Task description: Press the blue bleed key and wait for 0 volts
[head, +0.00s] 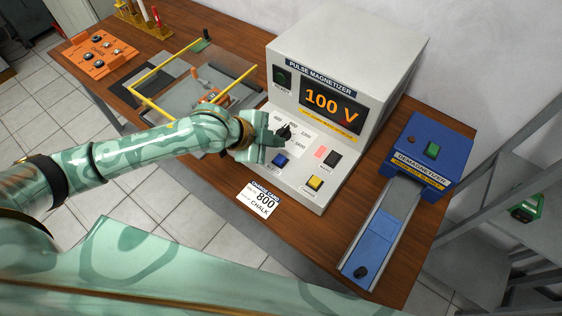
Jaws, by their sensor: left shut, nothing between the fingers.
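The pulse magnetizer (352,58) is a light grey box with a sloped front panel. Its orange display (330,103) reads 100 V. The blue bleed key (281,160) sits low on the left of the panel and is in plain view. My left gripper (279,147) is shut and empty at the lower left of the panel, just above the blue key and below the black dial (287,131). I cannot tell whether its tips touch the panel. My right gripper is not in view.
A yellow key (314,183) and a black switch (333,158) sit right of the blue key. A card (260,198) reading 800 lies in front. A blue demagnetizer (433,148) with a slide stands right. A yellow-framed clear guard (165,75) and orange block (100,53) are left.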

